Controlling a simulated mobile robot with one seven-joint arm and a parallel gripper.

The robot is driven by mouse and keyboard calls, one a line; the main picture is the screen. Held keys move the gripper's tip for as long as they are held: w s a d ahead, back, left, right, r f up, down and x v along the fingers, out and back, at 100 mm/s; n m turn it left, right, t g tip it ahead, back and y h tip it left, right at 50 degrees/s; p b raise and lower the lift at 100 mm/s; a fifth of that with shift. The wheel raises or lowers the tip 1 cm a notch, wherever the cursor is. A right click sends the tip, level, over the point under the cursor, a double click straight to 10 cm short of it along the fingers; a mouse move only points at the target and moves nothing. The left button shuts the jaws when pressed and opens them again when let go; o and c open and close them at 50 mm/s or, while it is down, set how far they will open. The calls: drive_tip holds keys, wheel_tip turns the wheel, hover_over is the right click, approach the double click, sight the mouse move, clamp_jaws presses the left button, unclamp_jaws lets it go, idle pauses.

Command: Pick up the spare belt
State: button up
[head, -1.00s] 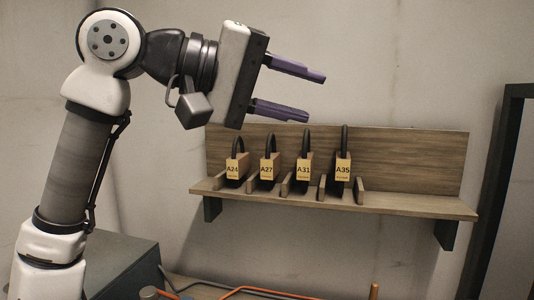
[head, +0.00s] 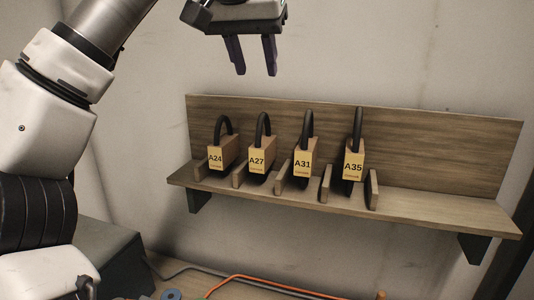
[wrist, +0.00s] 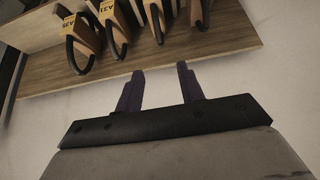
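Several black looped belts in tan card sleeves hang or stand in a row on a wooden wall shelf (head: 430,207). The sleeves read A24 (head: 216,159), A27 (head: 257,161), A31 (head: 303,163) and A35 (head: 353,167). The frames do not mark which one is the spare belt. My gripper (head: 255,73) is open and empty, its purple fingers pointing down, above the A27 belt in the picture and apart from all belts. In the wrist view the open fingers (wrist: 158,70) point toward the shelf edge, with the A31 sleeve (wrist: 82,27) and A35 sleeve (wrist: 70,20) at upper left.
Wooden dividers (head: 326,183) stand between the belts. The shelf's right part is bare. Below are a dark box (head: 105,258), an orange cable (head: 262,281) and a blue-grey ring (head: 171,295) on a bench. A dark frame stands at the far right.

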sight(263, 113)
drive_tip(key=x, duration=0.6)
drive_tip(key=shift+f+b, duration=0.3)
drive_tip(key=shift+b, duration=0.05)
drive_tip(key=shift+s+a+f+p+x, duration=0.15)
drive_tip(key=shift+p+x, duration=0.1)
drive_tip(key=shift+x, duration=1.1)
drive_tip(key=shift+s+a+f+p+x, duration=0.1)
drive_tip(key=shift+s+p+x, duration=0.1)
drive_tip(key=shift+x, duration=1.2)
drive_tip(key=shift+r, duration=0.1)
drive_tip(key=shift+c, duration=0.5)
clamp_jaws()
